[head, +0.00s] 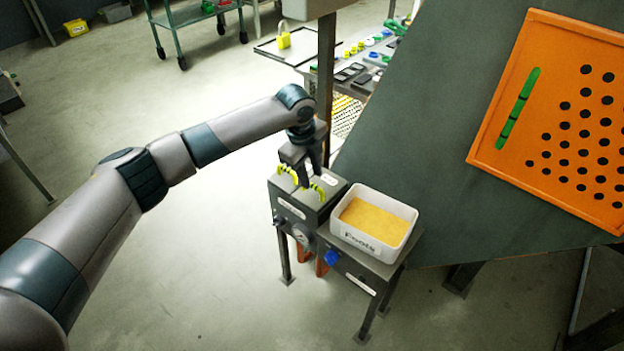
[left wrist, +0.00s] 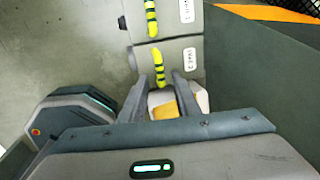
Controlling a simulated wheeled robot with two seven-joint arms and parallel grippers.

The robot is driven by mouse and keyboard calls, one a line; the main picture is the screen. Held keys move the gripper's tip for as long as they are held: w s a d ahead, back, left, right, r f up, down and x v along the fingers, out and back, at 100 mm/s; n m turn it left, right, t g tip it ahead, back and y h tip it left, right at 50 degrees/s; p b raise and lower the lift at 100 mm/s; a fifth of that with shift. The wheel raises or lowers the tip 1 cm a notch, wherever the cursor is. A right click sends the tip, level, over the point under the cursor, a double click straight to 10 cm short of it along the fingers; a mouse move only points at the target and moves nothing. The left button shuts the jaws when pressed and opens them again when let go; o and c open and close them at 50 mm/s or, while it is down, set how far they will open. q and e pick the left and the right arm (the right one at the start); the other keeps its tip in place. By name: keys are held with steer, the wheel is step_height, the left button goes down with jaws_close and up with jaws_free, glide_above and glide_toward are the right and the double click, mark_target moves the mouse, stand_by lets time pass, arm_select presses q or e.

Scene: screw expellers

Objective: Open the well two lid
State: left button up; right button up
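The grey press block has two lids with yellow-green handles. The well two lid handle (left wrist: 157,65) is striped and sits by a "Well 2" label in the left wrist view; it also shows in the head view (head: 319,191). Both lids look closed. My left gripper (head: 310,176) points down just above the block. In the left wrist view the left gripper (left wrist: 160,78) is open, its fingers apart on either side of the near end of the well two handle. I cannot tell whether they touch it. My right gripper is not in view.
The well one handle (head: 288,173) stands close on the left. A white bin (head: 408,213) of yellow meal sits beside the block on the right, with a blue knob (head: 332,258) below. A dark table (head: 440,150) with an orange perforated board (head: 545,170) lies to the right.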

mark_target(313, 185)
arm_select(q)
steer(key=shift+w+d+f, duration=0.1)
steer(key=shift+w+f, duration=0.1)
steer(key=shift+f, duration=1.4)
steer(key=shift+c, duration=0.5)
steer(key=shift+d, duration=0.1)
jaws_close()
steer(key=shift+w+r, duration=0.15)
steer(key=shift+r, duration=0.05)
